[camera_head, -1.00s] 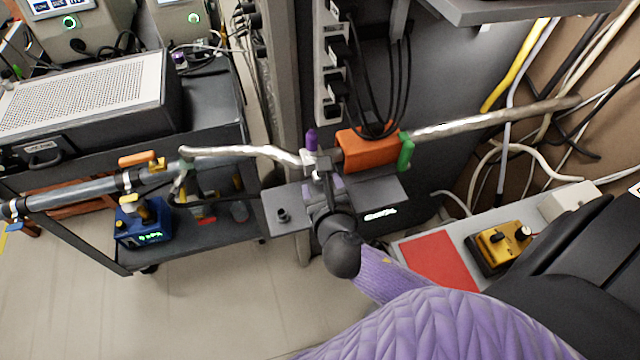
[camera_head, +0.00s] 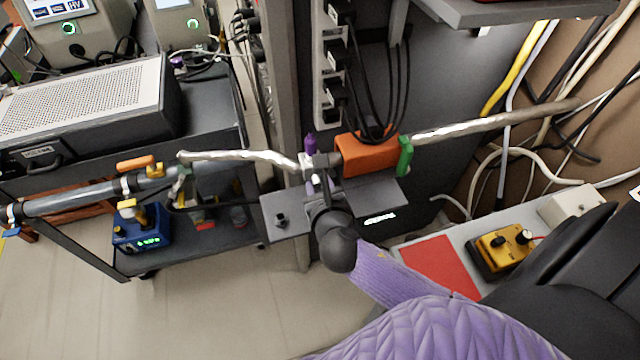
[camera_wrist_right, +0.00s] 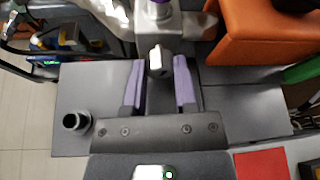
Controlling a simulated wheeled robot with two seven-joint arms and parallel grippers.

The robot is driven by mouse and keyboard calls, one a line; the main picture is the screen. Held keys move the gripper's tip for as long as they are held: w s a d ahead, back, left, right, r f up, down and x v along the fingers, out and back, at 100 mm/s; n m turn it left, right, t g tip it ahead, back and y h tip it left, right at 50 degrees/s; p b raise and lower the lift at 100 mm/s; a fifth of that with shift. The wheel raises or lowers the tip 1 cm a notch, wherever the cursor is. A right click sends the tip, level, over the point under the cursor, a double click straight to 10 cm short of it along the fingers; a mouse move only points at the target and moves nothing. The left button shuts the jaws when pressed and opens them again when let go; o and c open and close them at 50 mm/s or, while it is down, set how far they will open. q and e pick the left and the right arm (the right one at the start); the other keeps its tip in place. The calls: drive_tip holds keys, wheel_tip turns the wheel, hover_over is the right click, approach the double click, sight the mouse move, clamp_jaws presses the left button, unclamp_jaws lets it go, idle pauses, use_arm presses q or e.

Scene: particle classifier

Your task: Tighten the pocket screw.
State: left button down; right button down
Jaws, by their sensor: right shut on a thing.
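The purple fingers of my right gripper (camera_wrist_right: 160,75) stand on both sides of a small pale screw-like end (camera_wrist_right: 155,60) below a silver fitting (camera_wrist_right: 158,22). I take this end to be the pocket screw, and the gripper is shut on it. In the head view my right gripper (camera_head: 318,182) reaches up from below to the fitting, and my black wrist hides part of the contact. A purple knob (camera_head: 310,145) tops the fitting, which joins a shiny foil-wrapped pipe (camera_head: 240,156). My left gripper is not in view.
An orange block (camera_head: 366,153) and a green handle (camera_head: 404,156) sit close right of the fitting. A grey plate (camera_head: 385,197) lies under my gripper. A cart with a perforated box (camera_head: 85,100) stands left. A yellow box (camera_head: 502,250) sits lower right.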

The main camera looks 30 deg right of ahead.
drive_tip(key=shift+r+m+y+p, duration=0.15)
drive_tip(key=shift+m+y+p, duration=0.3)
drive_tip(key=shift+p, duration=0.35)
drive_tip(key=shift+d+m+y+p, duration=0.1)
drive_tip(key=shift+m+y+p, duration=0.2)
drive_tip(key=shift+m, duration=0.25)
drive_tip(key=shift+m+y, duration=0.25)
drive_tip(key=shift+m, duration=0.15)
drive_tip(key=shift+d+f+m+t+y, duration=0.1)
drive_tip(key=shift+f+m+t+y, duration=0.1)
drive_tip(key=shift+m+t+y, duration=0.5)
drive_tip(key=shift+c, duration=2)
unclamp_jaws()
drive_tip(key=shift+s, duration=0.1)
